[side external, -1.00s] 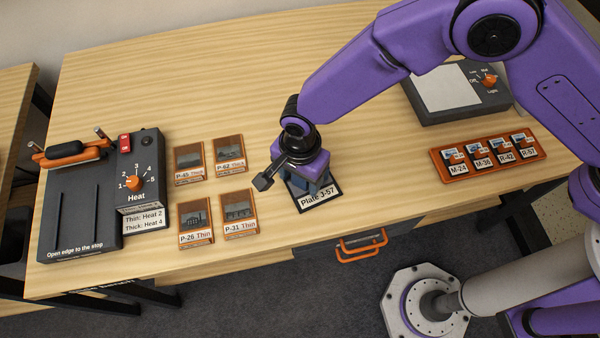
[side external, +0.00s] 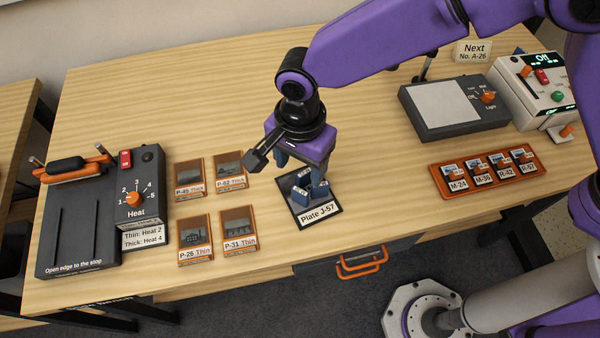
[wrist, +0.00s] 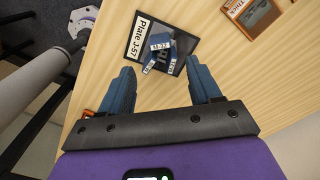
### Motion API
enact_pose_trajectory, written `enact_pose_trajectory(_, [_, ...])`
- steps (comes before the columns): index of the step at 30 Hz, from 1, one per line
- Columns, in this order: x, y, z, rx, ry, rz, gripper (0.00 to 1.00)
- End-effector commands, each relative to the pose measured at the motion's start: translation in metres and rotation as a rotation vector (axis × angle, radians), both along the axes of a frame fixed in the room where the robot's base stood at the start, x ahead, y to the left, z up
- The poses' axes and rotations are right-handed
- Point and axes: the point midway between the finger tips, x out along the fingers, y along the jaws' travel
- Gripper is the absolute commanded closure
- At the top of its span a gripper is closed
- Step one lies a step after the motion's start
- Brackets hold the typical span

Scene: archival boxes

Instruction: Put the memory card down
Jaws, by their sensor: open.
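Small blue pieces with white labels, the memory cards (wrist: 160,45), stand close together on the dark plate (wrist: 134,52) labelled "Plate J-57". One label looks like M-37; the others are too small to read surely. In the side external view the cards (side external: 321,190) stand on the plate (side external: 318,214), and my gripper's fingers partly cover the view of them. My gripper (wrist: 160,66) is open and empty, its blue fingers apart on both sides of the cards in the wrist view. In the side external view my gripper (side external: 301,170) is above the plate.
Several orange-framed plates (side external: 239,229) lie left of Plate J-57. Farther left is a grey heat device (side external: 80,220) with a dial. To the right are an orange tray (side external: 436,178) of labelled cards, a light box (side external: 446,104) and a white control box (side external: 545,90).

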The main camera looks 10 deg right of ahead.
Motion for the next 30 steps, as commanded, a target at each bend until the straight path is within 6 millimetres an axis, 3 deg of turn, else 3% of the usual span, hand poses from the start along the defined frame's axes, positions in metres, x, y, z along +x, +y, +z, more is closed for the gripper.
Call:
enact_pose_trajectory(12, [0.0, -0.001, 0.012, 0.0, 0.0, 0.002, 0.37])
enact_pose_trajectory(17, [0.003, -0.016, 0.023, 0.004, -0.002, 0.078, 0.37])
enact_pose_trajectory(23, [0.001, -0.072, 0.056, 0.007, -0.006, 0.363, 0.37])
enact_pose_trajectory(30, [-0.018, -0.159, 0.09, 0.011, -0.013, 0.757, 0.37])
